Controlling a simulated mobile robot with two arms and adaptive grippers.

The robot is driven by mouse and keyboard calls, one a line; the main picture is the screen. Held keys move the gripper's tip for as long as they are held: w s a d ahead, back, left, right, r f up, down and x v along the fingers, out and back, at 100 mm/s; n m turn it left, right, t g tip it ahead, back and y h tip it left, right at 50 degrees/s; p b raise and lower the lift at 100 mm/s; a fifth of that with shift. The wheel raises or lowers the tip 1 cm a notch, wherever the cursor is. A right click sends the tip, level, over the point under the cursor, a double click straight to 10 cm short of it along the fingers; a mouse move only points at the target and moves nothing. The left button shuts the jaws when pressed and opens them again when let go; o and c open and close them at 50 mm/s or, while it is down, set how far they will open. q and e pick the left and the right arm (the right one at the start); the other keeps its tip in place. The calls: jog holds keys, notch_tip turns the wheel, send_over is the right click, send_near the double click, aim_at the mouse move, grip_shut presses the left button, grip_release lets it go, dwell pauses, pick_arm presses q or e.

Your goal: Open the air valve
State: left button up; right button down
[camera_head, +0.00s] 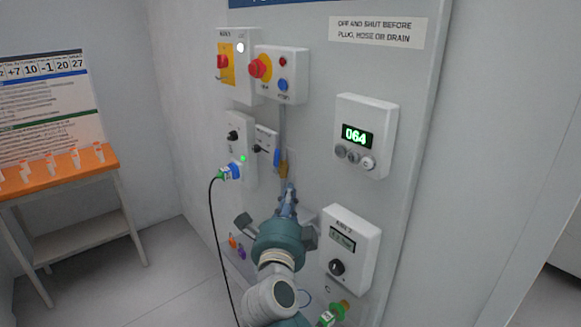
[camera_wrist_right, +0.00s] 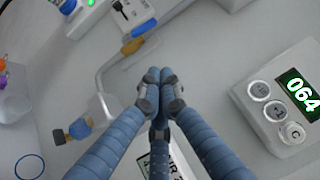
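My right gripper (camera_head: 289,190) is in front of the wall panel, below a thin pipe. In the right wrist view its blue-grey fingers (camera_wrist_right: 158,82) are drawn together at the tips, with nothing seen between them. A brass valve body (camera_head: 283,171) with a blue handle (camera_head: 277,157) sits just above the fingertips in the head view. In the right wrist view the brass body (camera_wrist_right: 132,46) and blue handle (camera_wrist_right: 143,28) are beyond the tips, apart from them. A second blue-and-brass fitting (camera_wrist_right: 78,128) is at lower left there. The fingers partly cover a label. My left gripper is out of view.
A display box (camera_head: 365,136) reading 064 and a lower box with a knob (camera_head: 336,267) stick out to the right. A red-button box (camera_head: 280,74) is above. A black cable (camera_head: 213,227) hangs left. An orange-topped table (camera_head: 60,172) stands far left.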

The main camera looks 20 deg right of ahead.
jog(key=x, duration=0.3)
jog(key=p, duration=0.1)
send_near(279, 159)
jog(key=shift+w+d+r, duration=0.65)
jog(key=shift+w+d, duration=1.4)
jog(key=shift+w, duration=0.5)
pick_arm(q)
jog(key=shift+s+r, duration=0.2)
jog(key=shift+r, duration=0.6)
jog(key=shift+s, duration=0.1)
pick_arm(e)
jog(key=p, duration=0.3)
jog(key=w+r+n+p, duration=0.1)
jog(key=p, duration=0.3)
jog(key=shift+w+a+r+g+p, duration=0.2)
jog(key=shift+w+a+g+p, duration=0.1)
jog(key=shift+g, duration=0.1)
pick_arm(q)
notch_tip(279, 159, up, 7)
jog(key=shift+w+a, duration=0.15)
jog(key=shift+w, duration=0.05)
pick_arm(e)
jog(key=shift+s, duration=0.1)
